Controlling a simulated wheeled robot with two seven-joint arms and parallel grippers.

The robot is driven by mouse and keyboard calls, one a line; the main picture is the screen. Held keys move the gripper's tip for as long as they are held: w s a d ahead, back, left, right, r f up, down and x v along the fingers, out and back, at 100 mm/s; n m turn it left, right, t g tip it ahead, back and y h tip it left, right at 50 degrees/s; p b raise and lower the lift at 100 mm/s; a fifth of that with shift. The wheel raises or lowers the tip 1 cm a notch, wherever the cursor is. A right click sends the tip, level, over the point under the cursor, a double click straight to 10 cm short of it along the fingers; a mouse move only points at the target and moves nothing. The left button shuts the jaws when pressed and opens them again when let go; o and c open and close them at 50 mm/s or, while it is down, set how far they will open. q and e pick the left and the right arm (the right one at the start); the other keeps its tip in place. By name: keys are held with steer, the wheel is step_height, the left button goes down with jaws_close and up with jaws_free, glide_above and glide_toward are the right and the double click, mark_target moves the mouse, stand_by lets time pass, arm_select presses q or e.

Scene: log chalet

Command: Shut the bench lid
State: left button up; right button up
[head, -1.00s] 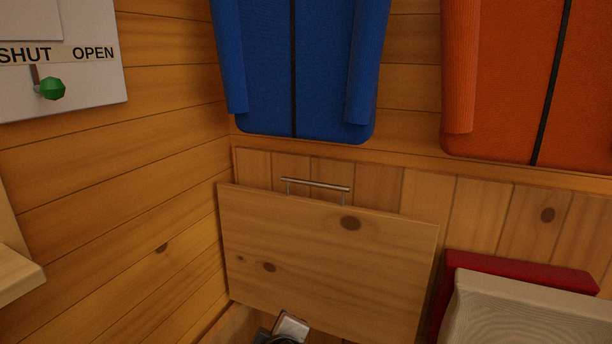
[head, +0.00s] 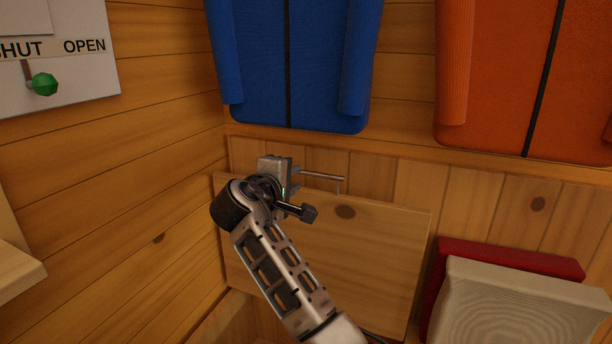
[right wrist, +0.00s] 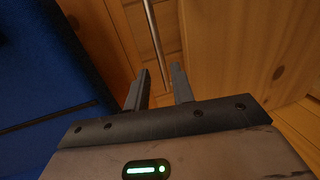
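The bench lid (head: 375,245) is a pale wooden panel with dark knots, standing raised near the back wall. Its metal bar handle (head: 322,176) is at its top edge; the bar also shows in the right wrist view (right wrist: 153,30), with the lid's wood (right wrist: 235,45) to its right. My right gripper (head: 294,178) is at the left end of the handle, and my arm covers the lid's left part. In the right wrist view its two fingers (right wrist: 160,86) are apart, with the bar just beyond the tips and nothing clearly between them. My left gripper is out of view.
Blue (head: 290,60) and orange (head: 500,75) padded items hang on the back wall. A red cushion (head: 510,256) and a beige cushion (head: 520,305) are right of the lid. A SHUT/OPEN panel (head: 90,85) with a green knob (head: 44,84) is on the left wall.

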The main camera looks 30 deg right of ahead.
mark_target(305, 174)
steer(key=x, duration=0.7)
steer(key=shift+w+d+f+b, duration=0.1)
steer(key=shift+w+d+b, duration=0.15)
steer(key=shift+b, duration=0.15)
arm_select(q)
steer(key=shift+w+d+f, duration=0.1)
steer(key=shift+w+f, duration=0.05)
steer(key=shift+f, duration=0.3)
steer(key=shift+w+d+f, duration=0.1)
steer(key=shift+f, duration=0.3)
arm_select(e)
jaws_close()
